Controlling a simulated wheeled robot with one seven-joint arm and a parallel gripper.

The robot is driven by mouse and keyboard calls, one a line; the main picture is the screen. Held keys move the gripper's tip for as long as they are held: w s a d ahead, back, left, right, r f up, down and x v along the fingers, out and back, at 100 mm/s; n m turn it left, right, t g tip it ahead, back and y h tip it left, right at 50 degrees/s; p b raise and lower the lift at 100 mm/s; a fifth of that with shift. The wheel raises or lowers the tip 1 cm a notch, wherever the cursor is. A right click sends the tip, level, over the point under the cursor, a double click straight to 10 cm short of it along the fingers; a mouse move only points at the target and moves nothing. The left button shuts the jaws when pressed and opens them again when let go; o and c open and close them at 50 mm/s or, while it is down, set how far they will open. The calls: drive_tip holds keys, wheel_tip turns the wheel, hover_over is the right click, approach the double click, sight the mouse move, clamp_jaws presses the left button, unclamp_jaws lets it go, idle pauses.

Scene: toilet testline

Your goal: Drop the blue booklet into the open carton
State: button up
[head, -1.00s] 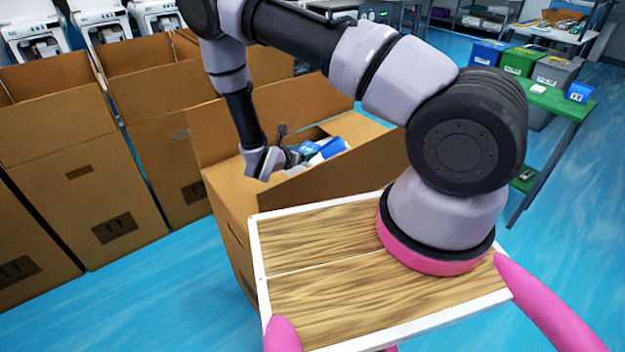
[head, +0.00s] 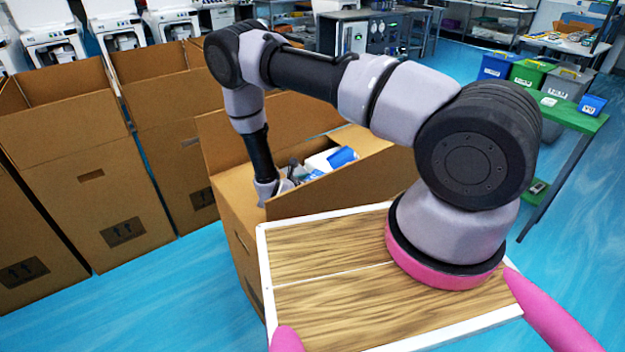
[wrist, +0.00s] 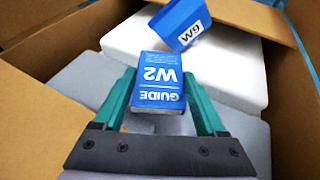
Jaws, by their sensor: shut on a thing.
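In the wrist view, the blue booklet (wrist: 158,78), marked GUIDE W2, is held between the two green fingers of my gripper (wrist: 160,95), which is shut on it. The open carton (head: 345,188) stands behind the wooden board in the head view. Its brown walls (wrist: 35,125) surround the gripper in the wrist view. My gripper (head: 277,190) is low at the carton's left part, partly hidden by the front wall. The booklet is above pale grey and white blocks; I cannot tell whether it touches them.
Inside the carton lie a white block (wrist: 225,62) and a blue box marked W9 (wrist: 183,22), also seen in the head view (head: 342,157). Other open cartons (head: 75,165) stand to the left. A green table (head: 570,118) with bins is at right.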

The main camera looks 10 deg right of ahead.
drive_tip(key=shift+s+f, duration=0.1)
drive_tip(key=shift+f, duration=0.35)
drive_tip(key=o, duration=1.3)
drive_tip(key=shift+f, duration=0.1)
drive_tip(key=shift+r, duration=0.45)
drive_tip(key=v, duration=1.2)
drive_tip(key=shift+r, duration=0.3)
drive_tip(key=s+d+r+m+g+y, duration=0.1)
drive_tip(key=d+r+m+g, duration=0.25)
drive_tip(key=r+m, duration=0.45)
drive_tip(key=d+r+m+g, duration=0.2)
drive_tip(key=d+r+m, duration=0.15)
drive_tip(key=r, duration=0.85)
drive_tip(key=s+d+r+m+g+y, duration=0.1)
drive_tip(key=d+r+m+g, duration=0.25)
drive_tip(key=r+m, duration=0.45)
drive_tip(key=s+d+r+m+t+y, duration=0.1)
drive_tip(key=s+r+m+t+y, duration=0.1)
drive_tip(key=r, duration=0.6)
drive_tip(key=s+r+m+t+y, duration=0.2)
drive_tip(key=s+r+m+y, duration=0.2)
drive_tip(key=s+r, duration=0.4)
drive_tip(key=s+d+r+m+t+y, duration=0.1)
drive_tip(key=s+r+m+t+y, duration=0.1)
drive_tip(key=s+r+m, duration=0.3)
drive_tip(key=shift+s+d+r+m+t+y, duration=0.35)
drive_tip(key=shift+s+r+y, duration=0.4)
drive_tip(key=shift+r, duration=1.3)
